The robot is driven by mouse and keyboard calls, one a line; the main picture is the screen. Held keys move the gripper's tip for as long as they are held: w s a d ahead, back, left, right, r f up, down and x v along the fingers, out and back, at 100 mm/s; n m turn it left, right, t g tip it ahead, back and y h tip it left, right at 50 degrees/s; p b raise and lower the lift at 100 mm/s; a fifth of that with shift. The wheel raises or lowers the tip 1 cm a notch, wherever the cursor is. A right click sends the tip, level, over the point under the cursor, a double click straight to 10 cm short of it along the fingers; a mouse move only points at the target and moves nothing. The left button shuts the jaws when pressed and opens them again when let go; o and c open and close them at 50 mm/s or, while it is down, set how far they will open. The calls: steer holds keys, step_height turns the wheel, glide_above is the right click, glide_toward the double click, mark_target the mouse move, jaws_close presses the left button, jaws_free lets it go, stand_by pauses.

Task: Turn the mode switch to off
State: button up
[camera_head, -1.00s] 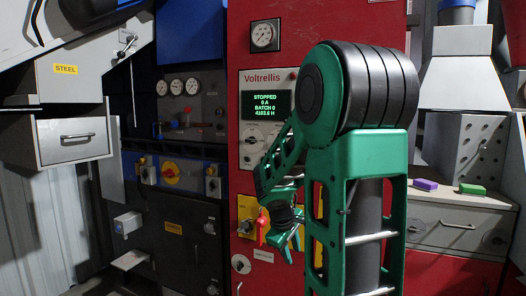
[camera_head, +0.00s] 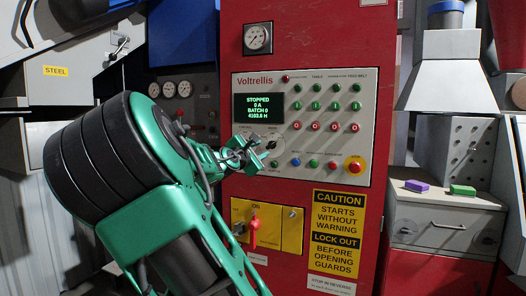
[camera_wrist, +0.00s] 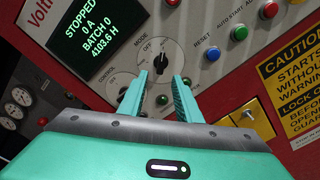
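The fingertips appear just short of the knob, one to each side; contact is not visible.
The display (camera_head: 264,107) reads STOPPED, 0 A. Green and red buttons (camera_head: 313,126) sit right of the switch, with a red emergency stop (camera_head: 355,165) at the lower right. Below is a yellow plate with a red handle (camera_head: 253,231). Small buttons lie close to the fingers.

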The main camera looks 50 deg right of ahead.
mark_target(270, 146)
steer(key=shift+x, duration=4.4)
steer(key=shift+s, duration=0.1)
steer(key=shift+c, duration=0.3)
jaws_close()
